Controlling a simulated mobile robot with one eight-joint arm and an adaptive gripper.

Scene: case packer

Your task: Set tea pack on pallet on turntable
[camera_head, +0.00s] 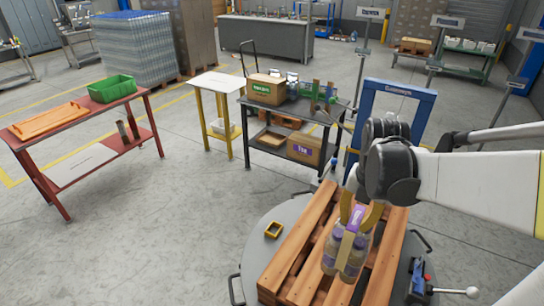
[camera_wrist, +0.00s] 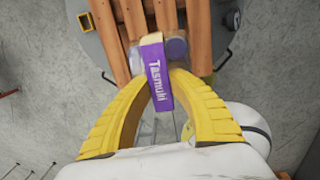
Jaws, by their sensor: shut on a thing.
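The tea pack (camera_head: 345,252) is a bundle of bottles with pale lilac caps and a purple-and-cream band. My gripper (camera_head: 360,212), with yellow fingers, is shut on the band at its top. In the wrist view the band (camera_wrist: 156,78) reads "Tasmuki" between the fingertips (camera_wrist: 165,95). The pack hangs upright over the wooden pallet (camera_head: 300,245); I cannot tell whether its base touches the slats. The pallet lies on the round grey turntable (camera_head: 248,250), and both also show in the wrist view. My arm hides part of the pallet's right side.
A small yellow square piece (camera_head: 273,229) lies on the turntable. A blue frame (camera_head: 394,88) stands behind the pallet. A dark cart (camera_head: 290,108) with boxes and a red table (camera_head: 75,150) with green and orange trays stand farther left.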

